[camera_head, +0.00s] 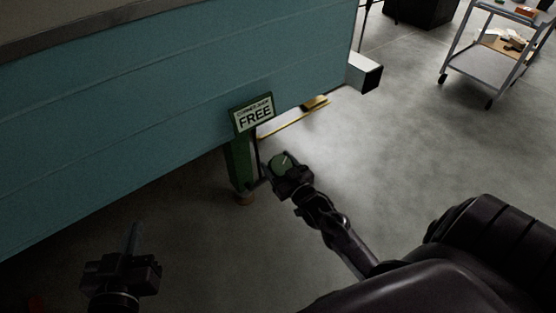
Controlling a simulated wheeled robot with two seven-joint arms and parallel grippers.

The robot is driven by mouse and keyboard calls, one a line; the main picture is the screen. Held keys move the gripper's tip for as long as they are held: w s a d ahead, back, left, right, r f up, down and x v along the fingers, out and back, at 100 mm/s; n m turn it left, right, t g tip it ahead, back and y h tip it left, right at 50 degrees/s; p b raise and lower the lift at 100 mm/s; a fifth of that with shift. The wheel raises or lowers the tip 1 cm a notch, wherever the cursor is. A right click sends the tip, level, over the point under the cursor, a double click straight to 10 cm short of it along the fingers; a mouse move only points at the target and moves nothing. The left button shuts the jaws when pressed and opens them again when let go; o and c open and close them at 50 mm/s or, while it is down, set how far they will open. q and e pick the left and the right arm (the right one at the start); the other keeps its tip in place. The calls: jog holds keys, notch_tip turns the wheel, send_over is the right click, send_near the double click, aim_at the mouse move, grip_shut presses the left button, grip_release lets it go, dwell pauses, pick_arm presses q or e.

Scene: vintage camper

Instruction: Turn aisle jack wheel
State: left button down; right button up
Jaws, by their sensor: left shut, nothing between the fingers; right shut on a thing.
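A green jack post (240,165) stands under the lower edge of the teal camper body. A sign (253,115) with the word "FREE" is mounted above it. My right gripper (280,168) is at the right side of the jack, shut on a round green jack wheel (281,164) with a pale mark on it. The gripper hides part of the wheel. My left gripper (133,238) is shut and empty, low at the left, well apart from the jack.
The teal camper side (150,85) fills the upper left. A square beam end (365,72) juts out right of the sign. A yellow-edged item (300,115) lies on the floor behind the jack. A grey cart (497,60) stands at the upper right. The grey floor between is clear.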

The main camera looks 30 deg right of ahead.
jog(key=shift+d+r+m+h+p, duration=0.1)
jog(key=shift+r+m+h+p, duration=0.05)
jog(key=shift+m+h+p, duration=0.6)
jog(key=shift+m+g+h+p, duration=0.3)
jog(key=shift+m+h+p, duration=0.15)
jog(key=shift+m+h, duration=0.45)
jog(key=shift+d+m+g+h+p, duration=0.15)
jog(key=shift+m+g+h+p, duration=0.25)
jog(key=shift+m+h+p, duration=0.45)
pick_arm(q)
jog(key=s+a+f+g+y, duration=0.2)
jog(key=s+f+g, duration=0.3)
jog(key=s+f, duration=0.1)
jog(key=s+a+f+g+y, duration=0.2)
jog(key=s+f+g, duration=0.3)
jog(key=f, duration=0.4)
jog(key=shift+s+a, duration=0.4)
pick_arm(e)
jog(key=shift+m+h, duration=0.4)
jog(key=shift+m, duration=0.2)
pick_arm(q)
jog(key=shift+a+f, duration=0.1)
jog(key=shift+f, duration=0.05)
pick_arm(e)
jog(key=o, duration=0.7)
pick_arm(q)
jog(key=shift+w, duration=0.15)
pick_arm(e)
jog(key=shift+o, duration=1.4)
